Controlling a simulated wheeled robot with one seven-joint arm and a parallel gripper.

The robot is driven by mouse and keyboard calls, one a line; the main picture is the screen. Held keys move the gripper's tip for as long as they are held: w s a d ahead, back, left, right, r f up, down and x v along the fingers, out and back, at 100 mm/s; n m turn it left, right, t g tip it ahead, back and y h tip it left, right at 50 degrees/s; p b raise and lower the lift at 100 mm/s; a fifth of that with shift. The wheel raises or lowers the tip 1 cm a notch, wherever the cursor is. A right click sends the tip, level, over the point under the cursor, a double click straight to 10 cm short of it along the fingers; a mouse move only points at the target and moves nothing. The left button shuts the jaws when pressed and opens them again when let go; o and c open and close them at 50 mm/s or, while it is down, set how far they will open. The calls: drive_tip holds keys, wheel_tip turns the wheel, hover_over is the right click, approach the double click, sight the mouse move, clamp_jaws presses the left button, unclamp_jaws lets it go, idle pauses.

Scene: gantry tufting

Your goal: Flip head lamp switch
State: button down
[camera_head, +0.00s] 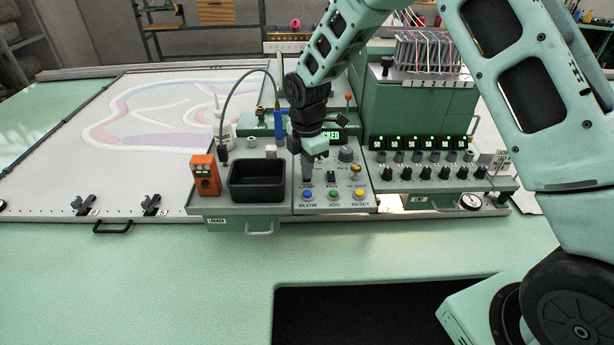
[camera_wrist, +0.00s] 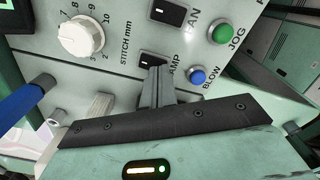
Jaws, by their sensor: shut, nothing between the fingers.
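The lamp switch (camera_wrist: 152,60) is a small black rocker in a pale frame on the grey control panel, with its label partly covered in the wrist view. My gripper (camera_wrist: 160,70) is shut and empty, its fingertips right at the lower edge of this switch and overlapping part of it. I cannot tell whether they touch it. In the camera_head view my gripper (camera_head: 307,178) points down over the panel just above the LAMP label and hides the switch. The switch's position is unclear.
The similar fan switch (camera_wrist: 168,12) sits beside it. The blue BLOW button (camera_wrist: 198,75) and green JOG button (camera_wrist: 222,32) are close by. A white stitch dial (camera_wrist: 82,36) is further left. A black tray (camera_head: 257,195) and orange box (camera_head: 205,175) stand left of the panel.

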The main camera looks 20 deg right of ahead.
drive_tip(key=shift+f+b, duration=0.3)
drive_tip(key=shift+f, duration=0.2)
idle(0.3)
drive_tip(key=shift+r+p, duration=2.65)
drive_tip(key=shift+r, duration=0.9)
drive_tip(key=shift+s+a, duration=0.2)
drive_tip(key=s+a+r+m+b, duration=0.25)
drive_tip(key=s+a+b, duration=0.2)
drive_tip(key=s, duration=0.35)
drive_tip(key=s+a+f+m+b, duration=0.1)
drive_tip(key=s+m+b, duration=0.6)
drive_tip(key=s, duration=1.8)
drive_tip(key=m, duration=0.3)
drive_tip(key=shift+a+f+y, duration=0.2)
drive_tip(key=shift+f+y, duration=0.05)
drive_tip(key=shift+y, duration=0.05)
